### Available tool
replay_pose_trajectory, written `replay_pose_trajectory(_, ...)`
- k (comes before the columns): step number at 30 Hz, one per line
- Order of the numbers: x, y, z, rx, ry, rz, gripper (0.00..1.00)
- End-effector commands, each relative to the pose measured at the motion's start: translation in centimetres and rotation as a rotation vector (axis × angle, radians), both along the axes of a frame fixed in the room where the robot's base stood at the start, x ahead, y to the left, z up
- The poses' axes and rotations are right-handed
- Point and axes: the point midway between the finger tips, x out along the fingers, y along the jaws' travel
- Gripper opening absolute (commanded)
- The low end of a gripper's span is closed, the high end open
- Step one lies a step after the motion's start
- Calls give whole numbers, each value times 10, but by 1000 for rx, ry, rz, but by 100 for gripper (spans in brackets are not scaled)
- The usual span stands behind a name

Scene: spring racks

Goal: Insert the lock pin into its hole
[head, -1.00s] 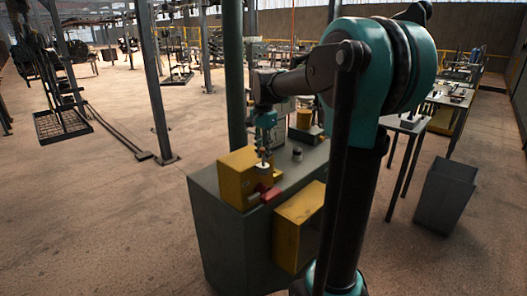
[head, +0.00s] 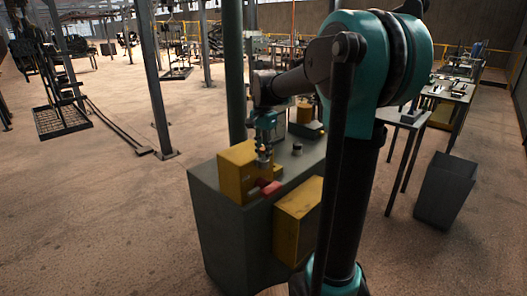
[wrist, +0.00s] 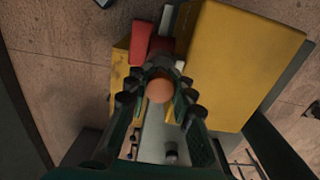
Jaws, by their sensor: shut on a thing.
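My gripper (head: 263,149) is over the yellow fixture on the cabinet top, pointing down. In the wrist view its dark fingers (wrist: 160,88) are shut around a round copper-coloured knob (wrist: 160,91), which I take for the head of the lock pin. The pin's shaft below the knob is hidden by the fingers. The yellow block (head: 237,170) stands close beside the gripper; it fills the upper right of the wrist view (wrist: 235,60). A red part (head: 267,188) sits just below and in front; it also shows in the wrist view (wrist: 142,42). The hole itself is hidden.
The grey cabinet (head: 235,235) carries the fixture, and a yellow box (head: 298,212) is on its front. A small dark knob (head: 297,149) stands on the top to the right. A green post (head: 234,80) rises behind. A grey bin (head: 445,190) stands at the right.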

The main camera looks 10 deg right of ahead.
Motion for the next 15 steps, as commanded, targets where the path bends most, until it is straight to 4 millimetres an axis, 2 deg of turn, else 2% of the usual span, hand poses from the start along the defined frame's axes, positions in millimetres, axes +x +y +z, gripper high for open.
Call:
replay_pose_trajectory(5, 0, 0, -4, 0, 0, 0, 0)
replay_pose_trajectory(6, 0, 0, -4, 0, 0, 0, 24)
replay_pose_trajectory(12, 0, 0, -4, 0, 0, 0, 47)
replay_pose_trajectory(15, 0, 0, -4, 0, 0, 0, 47)
